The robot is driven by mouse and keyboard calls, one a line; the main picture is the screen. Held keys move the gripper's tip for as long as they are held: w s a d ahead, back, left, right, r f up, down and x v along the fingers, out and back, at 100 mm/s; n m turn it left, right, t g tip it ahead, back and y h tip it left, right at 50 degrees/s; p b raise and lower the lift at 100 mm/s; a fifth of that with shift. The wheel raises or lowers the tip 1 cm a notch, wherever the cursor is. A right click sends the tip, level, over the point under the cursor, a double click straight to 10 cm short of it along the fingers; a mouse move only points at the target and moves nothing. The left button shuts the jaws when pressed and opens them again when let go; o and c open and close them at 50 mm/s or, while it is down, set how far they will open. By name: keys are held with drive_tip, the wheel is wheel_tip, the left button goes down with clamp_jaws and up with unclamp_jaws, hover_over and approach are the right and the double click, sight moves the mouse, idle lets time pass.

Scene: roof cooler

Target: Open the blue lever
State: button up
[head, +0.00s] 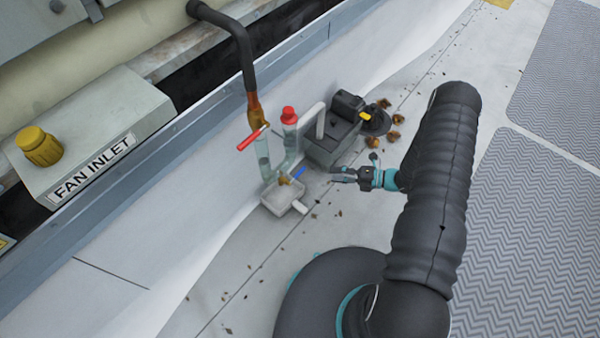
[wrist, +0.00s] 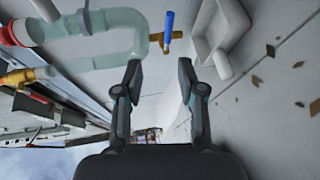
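The blue lever (head: 299,172) sits low on the clear U-shaped pipe (head: 263,155), beside a small brass fitting, above a pale tray. In the wrist view the blue lever (wrist: 168,30) shows at the top, just right of the pipe bend (wrist: 130,35), standing roughly upright in the picture. My gripper (head: 338,174) is to the right of the lever in the head view, apart from it. In the wrist view my gripper (wrist: 160,75) is open, with nothing between its fingers; the lever lies beyond the fingertips.
A red lever (head: 251,138) and a red cap (head: 289,115) are higher on the piping. The pale tray (head: 284,199) stands below the lever. A dark grey box (head: 333,140) is behind my gripper.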

sight(299, 172)
drive_tip(key=shift+m+t, duration=0.3)
drive_tip(key=shift+m, duration=0.2)
drive_tip(key=x, duration=0.4)
drive_tip(key=f+x, duration=0.1)
drive_tip(key=x, duration=0.9)
drive_tip(key=shift+s+d+f, duration=0.1)
drive_tip(key=shift+s+f, duration=0.15)
drive_tip(key=shift+f, duration=0.1)
clamp_jaws()
